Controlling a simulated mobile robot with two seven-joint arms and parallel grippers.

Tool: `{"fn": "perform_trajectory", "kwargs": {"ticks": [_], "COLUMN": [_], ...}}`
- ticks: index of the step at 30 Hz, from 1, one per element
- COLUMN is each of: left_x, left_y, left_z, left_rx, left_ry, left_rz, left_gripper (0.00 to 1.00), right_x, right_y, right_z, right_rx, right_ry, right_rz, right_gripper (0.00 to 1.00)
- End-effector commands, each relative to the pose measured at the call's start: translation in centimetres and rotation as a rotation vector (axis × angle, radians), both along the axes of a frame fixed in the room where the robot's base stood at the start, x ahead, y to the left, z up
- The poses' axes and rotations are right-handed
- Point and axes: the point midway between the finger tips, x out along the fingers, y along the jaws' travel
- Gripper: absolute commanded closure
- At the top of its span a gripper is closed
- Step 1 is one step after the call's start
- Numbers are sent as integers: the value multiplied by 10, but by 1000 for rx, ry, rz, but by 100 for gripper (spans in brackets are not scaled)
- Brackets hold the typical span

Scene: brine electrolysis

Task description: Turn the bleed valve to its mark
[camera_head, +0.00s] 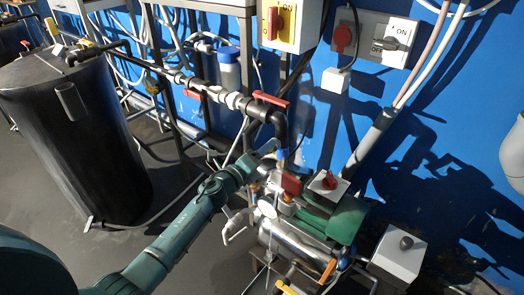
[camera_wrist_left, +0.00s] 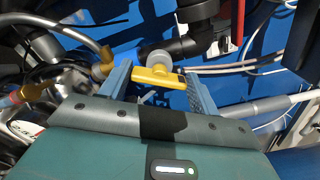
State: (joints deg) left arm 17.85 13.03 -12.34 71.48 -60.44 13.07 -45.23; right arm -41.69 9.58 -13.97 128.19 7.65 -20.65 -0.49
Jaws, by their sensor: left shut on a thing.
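The yellow valve handle (camera_wrist_left: 158,77), which fits the bleed valve, lies between the two blue-grey fingers of my left gripper (camera_wrist_left: 158,88) in the left wrist view. The fingers are shut on the handle's two ends. A pale round hub (camera_wrist_left: 159,60) sits behind the handle, beside a black pipe. In the head view my left arm reaches in from the lower left, and its gripper (camera_head: 279,154) is at the pipework above the pump. There the handle is hidden or too small to make out. I cannot make out the mark. My right gripper is not in view.
A black pipe with a red lever (camera_head: 270,99) runs close above the gripper. The green-and-steel pump (camera_head: 347,220) stands below, with red and orange handles nearby. A black tank (camera_head: 85,140) is at left. A blue wall with switch boxes (camera_head: 385,40) is behind.

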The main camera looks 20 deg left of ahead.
Motion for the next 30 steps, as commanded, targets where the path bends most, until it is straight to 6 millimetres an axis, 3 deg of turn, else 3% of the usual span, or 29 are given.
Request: {"fn": "perform_trajectory", "kwargs": {"ticks": [15,30], "left_x": [0,0], "left_y": [0,1], "left_z": [-2,-4], "left_rx": [-395,-527], "left_ry": [146,195], "left_rz": [-1,1], "left_gripper": [61,61], "right_x": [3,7], "right_y": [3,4], "right_z": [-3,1], "right_rx": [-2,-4], "right_ry": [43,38], "right_rz": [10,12], "right_gripper": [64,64]}}
